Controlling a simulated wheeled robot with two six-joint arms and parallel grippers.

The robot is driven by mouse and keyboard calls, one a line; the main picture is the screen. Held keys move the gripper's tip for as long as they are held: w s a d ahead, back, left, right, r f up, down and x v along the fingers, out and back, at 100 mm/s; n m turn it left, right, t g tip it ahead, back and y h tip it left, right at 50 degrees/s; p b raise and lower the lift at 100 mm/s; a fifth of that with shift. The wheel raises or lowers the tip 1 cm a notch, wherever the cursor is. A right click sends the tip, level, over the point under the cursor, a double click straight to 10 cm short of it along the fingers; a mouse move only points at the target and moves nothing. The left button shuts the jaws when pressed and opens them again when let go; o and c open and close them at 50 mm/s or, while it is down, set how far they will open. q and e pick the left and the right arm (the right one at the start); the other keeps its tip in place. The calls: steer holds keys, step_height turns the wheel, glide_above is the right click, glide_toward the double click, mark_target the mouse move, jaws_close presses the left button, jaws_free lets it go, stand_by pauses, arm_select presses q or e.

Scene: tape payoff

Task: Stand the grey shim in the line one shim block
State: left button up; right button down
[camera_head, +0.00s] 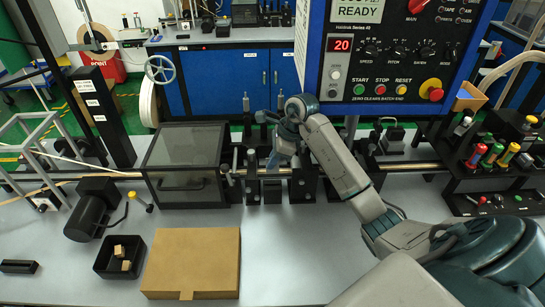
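My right gripper (277,158) hangs pointing down over the middle of the machine line, above and behind the shiny rod. Its fingers are small and partly merged with the dark fixtures around them, so I cannot tell whether they are open or hold anything. Black blocks (272,191) stand along the line below it; I cannot tell which one is the line one shim block. I cannot make out the grey shim for certain. My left gripper is not in view.
A dark-windowed cover box (185,165) stands left of the gripper. A control panel (395,60) hangs behind the forearm. In front lie a cardboard box (190,262) and a black bin (107,268) with tan cubes. A tool rack (485,190) stands right. The front middle table is clear.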

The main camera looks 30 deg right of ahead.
mark_target(272, 172)
steer(key=shift+f+b, duration=0.75)
steer(key=shift+f, duration=1.75)
steer(key=shift+f+b, duration=1.1)
steer(key=c, duration=1.6)
jaws_free()
steer(key=shift+r, duration=0.1)
